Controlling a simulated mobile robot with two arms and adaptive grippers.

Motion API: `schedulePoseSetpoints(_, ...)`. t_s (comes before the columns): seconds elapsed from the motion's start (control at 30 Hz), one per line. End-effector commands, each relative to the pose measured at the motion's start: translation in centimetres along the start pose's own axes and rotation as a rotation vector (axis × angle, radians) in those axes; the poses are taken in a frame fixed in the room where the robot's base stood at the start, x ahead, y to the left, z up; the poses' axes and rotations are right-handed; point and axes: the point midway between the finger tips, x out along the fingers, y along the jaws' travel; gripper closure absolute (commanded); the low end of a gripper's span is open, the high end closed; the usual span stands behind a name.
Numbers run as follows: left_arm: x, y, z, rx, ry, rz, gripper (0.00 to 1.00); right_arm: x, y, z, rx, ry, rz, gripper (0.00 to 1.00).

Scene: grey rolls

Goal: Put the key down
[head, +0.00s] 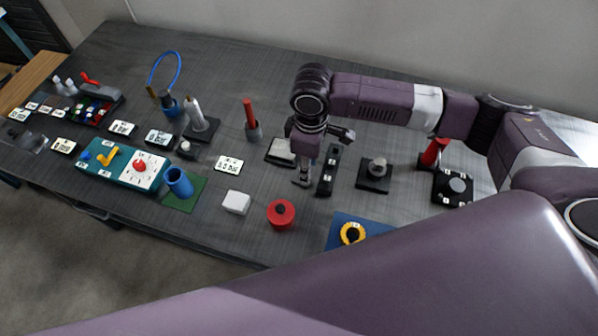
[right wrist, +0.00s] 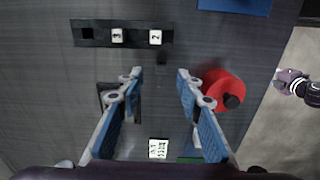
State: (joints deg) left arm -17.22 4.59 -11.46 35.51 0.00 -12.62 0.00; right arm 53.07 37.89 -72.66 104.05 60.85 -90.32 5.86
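I cannot make out a key for certain in either view. My right gripper (head: 303,182) points down over the table, left of a black strip with numbered white tiles (head: 327,170). In the right wrist view its fingers (right wrist: 160,74) are apart, with nothing visibly clasped between them. A purple and white part, seemingly my left gripper (right wrist: 291,80), shows at the right edge of the wrist view, too small to read.
A red round container (head: 282,214) and a white block (head: 236,202) stand near the front edge. A blue mat with a yellow ring (head: 352,233) lies front right. A dark block with a grey knob (head: 374,174) stands right of the strip. Teal panel (head: 122,164) and blue cup (head: 179,182) are left.

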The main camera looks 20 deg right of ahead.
Motion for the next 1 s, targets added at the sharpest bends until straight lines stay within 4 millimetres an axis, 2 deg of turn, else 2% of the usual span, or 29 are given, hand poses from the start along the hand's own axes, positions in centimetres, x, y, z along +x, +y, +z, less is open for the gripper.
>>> schedulePoseSetpoints(0.3, -1.4, 0.0, -0.2, 0.000, 0.001, 0.000, 0.70, 3.7, -0.3, -1.3, -0.002, -0.002, -0.001, 0.67)
schedulePoseSetpoints(0.43, -1.6, 0.0, -0.2, 0.000, 0.001, 0.000, 0.70, 5.4, -0.2, -1.3, -0.001, -0.002, 0.000, 0.67)
schedulePoseSetpoints(0.73, -1.6, 0.0, -0.3, 0.000, 0.001, 0.000, 0.70, 6.2, -0.2, -1.3, -0.002, 0.001, 0.001, 0.67)
schedulePoseSetpoints(1.0, -1.6, 0.0, -0.3, 0.000, 0.002, 0.000, 0.70, 6.1, -0.2, -1.3, -0.002, 0.001, 0.001, 0.95)
